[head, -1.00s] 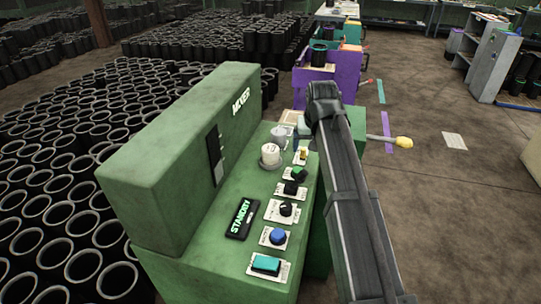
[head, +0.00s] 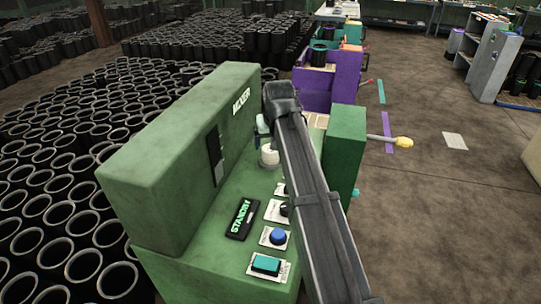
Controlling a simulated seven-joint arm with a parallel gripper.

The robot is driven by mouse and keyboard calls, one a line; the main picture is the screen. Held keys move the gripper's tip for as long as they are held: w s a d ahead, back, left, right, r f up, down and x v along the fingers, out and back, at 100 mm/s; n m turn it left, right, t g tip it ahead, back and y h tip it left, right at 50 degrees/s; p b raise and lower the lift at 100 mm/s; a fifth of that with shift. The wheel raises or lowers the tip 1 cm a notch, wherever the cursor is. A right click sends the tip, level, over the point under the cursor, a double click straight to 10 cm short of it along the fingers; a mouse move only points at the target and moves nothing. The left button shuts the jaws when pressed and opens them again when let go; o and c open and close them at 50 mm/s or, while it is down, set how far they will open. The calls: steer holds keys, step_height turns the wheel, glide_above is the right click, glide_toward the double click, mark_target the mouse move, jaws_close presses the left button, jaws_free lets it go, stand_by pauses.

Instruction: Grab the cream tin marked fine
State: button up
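A small cream-white tin (head: 270,157) stands on the sloped green panel of the mixer (head: 215,205), at the foot of its tall back part. The dark arm covers its right side, and I cannot read any word on it. My gripper (head: 263,132) is mostly hidden behind the end of my arm. Only a small pale bluish part shows, just above and slightly left of the tin in the picture. I cannot tell whether it touches the tin or how its fingers stand.
A blue button (head: 278,236), a teal button (head: 266,264) and a standby display (head: 240,218) sit on the panel's near part. A green box (head: 346,150) rises right of my arm. Many black sleeves (head: 50,205) crowd the left. The floor at right is mostly clear.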

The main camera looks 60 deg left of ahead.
mark_target(271, 151)
steer(key=shift+x, duration=2.95)
steer(key=shift+s, duration=0.15)
steer(key=c, duration=1.1)
steer(key=shift+c, duration=0.4)
steer(key=shift+r, duration=0.2)
